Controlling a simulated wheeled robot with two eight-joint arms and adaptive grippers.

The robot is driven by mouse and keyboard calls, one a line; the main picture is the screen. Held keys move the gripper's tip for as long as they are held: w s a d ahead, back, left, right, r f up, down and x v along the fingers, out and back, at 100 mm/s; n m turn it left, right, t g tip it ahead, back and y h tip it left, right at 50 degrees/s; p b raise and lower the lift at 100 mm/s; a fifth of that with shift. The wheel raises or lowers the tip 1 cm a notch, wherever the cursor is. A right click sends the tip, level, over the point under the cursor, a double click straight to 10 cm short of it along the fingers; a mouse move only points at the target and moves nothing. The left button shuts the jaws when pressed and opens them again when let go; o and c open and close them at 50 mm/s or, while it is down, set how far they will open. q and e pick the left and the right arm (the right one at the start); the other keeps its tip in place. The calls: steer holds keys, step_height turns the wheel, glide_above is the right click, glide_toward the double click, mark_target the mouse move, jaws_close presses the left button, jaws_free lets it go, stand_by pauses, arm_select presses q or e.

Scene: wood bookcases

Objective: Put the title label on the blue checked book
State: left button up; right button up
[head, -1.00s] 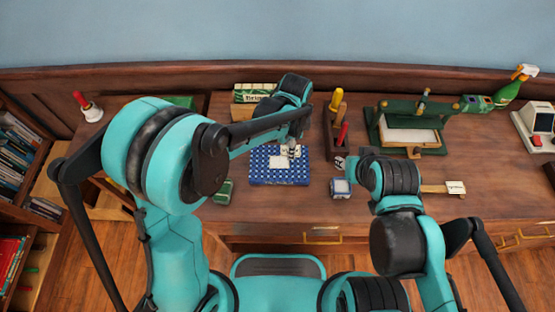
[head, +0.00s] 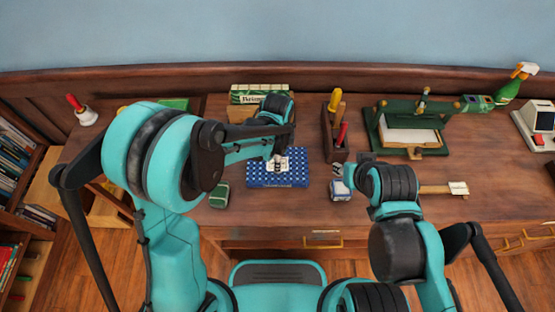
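The blue checked book (head: 297,181) lies flat on the desk near the middle. A white rectangular patch, apparently the title label (head: 285,166), shows on its cover and is partly covered by my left gripper. My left gripper (head: 276,163) points down over this white patch, at or just above the cover. Its fingers are small and partly hidden, so I cannot tell whether they are open or touching the label. My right gripper (head: 342,172) is over the desk to the right of the book, close to a small blue and white block (head: 341,190); its finger opening is unclear.
A green and white box (head: 259,94) stands behind the book. A wooden tool holder (head: 330,138) and a green press (head: 405,135) stand to the right. A dark green object (head: 219,195) lies left of the book. A wooden-handled tool (head: 445,189) lies at the right.

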arm_select(q)
steer(key=shift+s+f+b, duration=0.2)
steer(key=shift+f+b, duration=0.1)
steer(key=shift+f, duration=0.2)
steer(key=shift+c, duration=0.3)
steer(key=o, duration=0.8)
steer(key=shift+o, duration=0.2)
steer(key=shift+w+f, duration=0.15)
steer(key=shift+w, duration=0.1)
steer(key=shift+s, duration=0.1)
steer(key=shift+r+p, duration=0.5)
steer(key=shift+r, duration=0.1)
step_height(320, 180, up, 12)
steer(key=p, duration=0.4)
